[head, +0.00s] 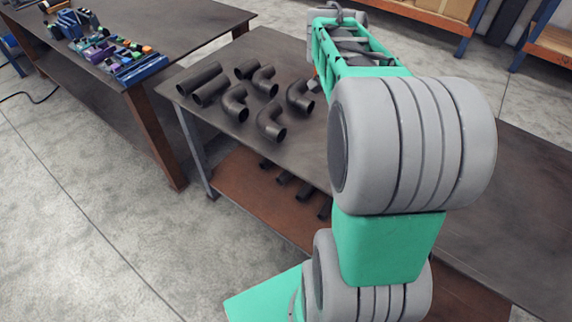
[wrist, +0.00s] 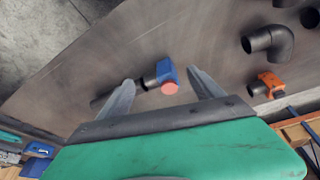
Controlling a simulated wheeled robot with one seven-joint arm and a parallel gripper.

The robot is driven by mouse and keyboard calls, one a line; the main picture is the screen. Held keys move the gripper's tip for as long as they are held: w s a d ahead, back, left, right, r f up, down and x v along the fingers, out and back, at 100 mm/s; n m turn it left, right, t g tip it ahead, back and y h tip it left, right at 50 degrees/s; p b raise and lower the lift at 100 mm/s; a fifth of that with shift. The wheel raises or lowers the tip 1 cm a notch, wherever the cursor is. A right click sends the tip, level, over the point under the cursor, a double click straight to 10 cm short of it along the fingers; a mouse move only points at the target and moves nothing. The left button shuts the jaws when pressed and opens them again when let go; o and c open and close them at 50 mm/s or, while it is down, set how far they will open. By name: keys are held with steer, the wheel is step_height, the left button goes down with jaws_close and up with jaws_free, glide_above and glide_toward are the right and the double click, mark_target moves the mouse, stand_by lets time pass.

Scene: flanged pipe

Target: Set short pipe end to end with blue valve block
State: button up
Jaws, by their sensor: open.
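In the wrist view, the blue valve block (wrist: 167,70) lies on the dark table top, with a round red cap facing me and a short black stub on its left. A dark straight piece (wrist: 100,100), perhaps the short pipe, shows left of my left finger, roughly in line with the stub. The finger hides part of it, so I cannot tell whether the two touch. My gripper (wrist: 161,77) is open, its fingers on either side of the blue block and apparently above it. In the head view my arm hides the gripper and the block.
Several black pipe elbows (head: 270,122) and straight pipes (head: 202,79) lie on the table's left part. In the wrist view, an elbow (wrist: 268,42) and an orange valve (wrist: 271,84) lie to the right. A second table (head: 200,20) stands at the head view's left.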

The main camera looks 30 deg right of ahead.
steer(key=s+a+f+n+t+y, duration=0.1)
steer(key=s+a+n+t, duration=0.1)
steer(key=a+n, duration=0.6)
steer(key=s+a+f+n+t+y, duration=0.1)
steer(key=a+n, duration=0.7)
steer(key=a, duration=1)
steer(key=s+y, duration=0.1)
steer(key=s, duration=0.1)
steer(key=shift+s+a+f+t, duration=0.2)
steer(key=shift+s+f+t, duration=0.05)
steer(key=shift+s+t, duration=0.15)
